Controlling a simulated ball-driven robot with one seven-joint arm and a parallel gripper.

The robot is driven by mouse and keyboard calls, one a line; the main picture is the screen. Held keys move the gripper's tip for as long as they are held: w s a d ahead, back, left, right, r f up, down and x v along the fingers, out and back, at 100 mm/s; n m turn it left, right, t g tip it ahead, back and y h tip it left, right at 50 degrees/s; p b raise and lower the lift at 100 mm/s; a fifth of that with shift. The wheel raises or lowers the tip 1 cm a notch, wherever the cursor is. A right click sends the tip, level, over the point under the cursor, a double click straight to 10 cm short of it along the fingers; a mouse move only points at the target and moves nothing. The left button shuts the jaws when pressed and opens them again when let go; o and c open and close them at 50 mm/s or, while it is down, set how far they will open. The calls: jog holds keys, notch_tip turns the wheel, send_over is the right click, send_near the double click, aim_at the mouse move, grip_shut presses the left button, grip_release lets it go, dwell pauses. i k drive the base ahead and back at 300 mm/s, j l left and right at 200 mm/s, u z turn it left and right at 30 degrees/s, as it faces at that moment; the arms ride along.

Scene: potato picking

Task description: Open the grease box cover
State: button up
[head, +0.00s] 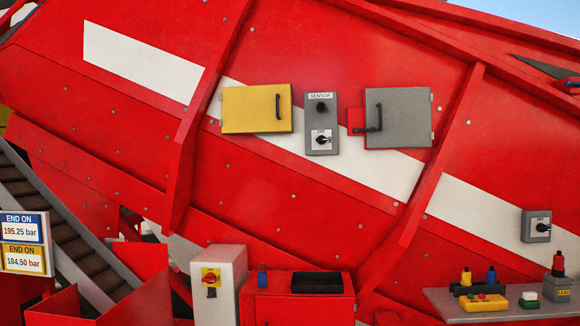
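Two boxes with covers are on the sloping red machine wall, and no label shows which is the grease box. The yellow box (250,109) is left of centre, its cover shut, with a black upright handle (278,106) near its right edge. The grey box (405,118) is right of centre, its cover shut, with a black handle (378,116) near its left edge. A small red plate with a black lever (366,129) sits at the grey box's left side. My gripper is not in view.
A grey sensor panel (321,124) with a knob and an OFF switch is between the boxes. Slanted red ribs (440,150) stand out from the wall. Below are a red cabinet (298,307), a switch box (219,285) and a grey shelf (450,305) with small items.

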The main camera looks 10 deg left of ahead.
aim_at(255, 108)
jog(key=i, duration=2.65)
